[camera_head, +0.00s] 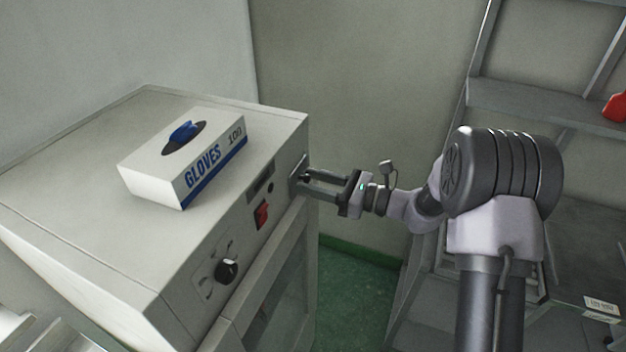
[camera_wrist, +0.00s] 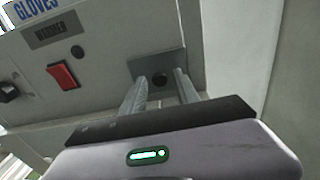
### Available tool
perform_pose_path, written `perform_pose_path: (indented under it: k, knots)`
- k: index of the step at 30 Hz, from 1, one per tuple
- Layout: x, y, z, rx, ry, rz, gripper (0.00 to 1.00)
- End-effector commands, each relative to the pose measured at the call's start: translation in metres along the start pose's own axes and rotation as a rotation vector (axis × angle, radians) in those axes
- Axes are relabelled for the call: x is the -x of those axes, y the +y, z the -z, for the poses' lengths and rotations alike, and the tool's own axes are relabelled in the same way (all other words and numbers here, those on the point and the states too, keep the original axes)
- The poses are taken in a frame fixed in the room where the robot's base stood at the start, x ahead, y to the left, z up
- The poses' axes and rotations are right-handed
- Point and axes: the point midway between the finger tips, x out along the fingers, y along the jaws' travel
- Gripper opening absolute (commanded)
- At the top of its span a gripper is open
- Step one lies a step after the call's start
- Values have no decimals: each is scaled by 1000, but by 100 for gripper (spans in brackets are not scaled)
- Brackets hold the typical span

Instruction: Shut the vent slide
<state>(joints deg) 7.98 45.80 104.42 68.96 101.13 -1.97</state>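The vent slide appears as a small dark grey plate (camera_wrist: 146,66) at the right end of the front panel of a pale cabinet (camera_head: 70,190). A dark round spot, a knob or a hole, shows on the plate in the wrist view; I cannot tell which. My gripper (camera_head: 306,181) reaches the plate from the right in the head view. Its two fingers are apart, one on each side of the dark spot in the wrist view (camera_wrist: 160,78), with a gap between them. Whether the fingertips touch the plate is unclear. In the head view the fingers partly hide the plate.
A glove box (camera_head: 170,175) lies on the cabinet top. The panel also has a red switch (camera_head: 262,215) and a black knob (camera_head: 227,271). A grey shelf rack (camera_head: 540,105) stands at the right, behind my arm. A wall is close behind the cabinet.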

Motion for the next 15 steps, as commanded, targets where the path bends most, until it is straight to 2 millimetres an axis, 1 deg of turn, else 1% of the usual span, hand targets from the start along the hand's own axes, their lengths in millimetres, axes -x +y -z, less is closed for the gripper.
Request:
perform_pose_path:
  k: [8, 10, 13, 15]
  knots:
    - [0, 0, -1, 1, -2, 1, 40]
    - [3, -1, -1, 1, -3, 1, 40]
    - [17, -2, -1, 1, -2, 4, 40]
    - [33, -1, -1, -1, -2, 5, 40]
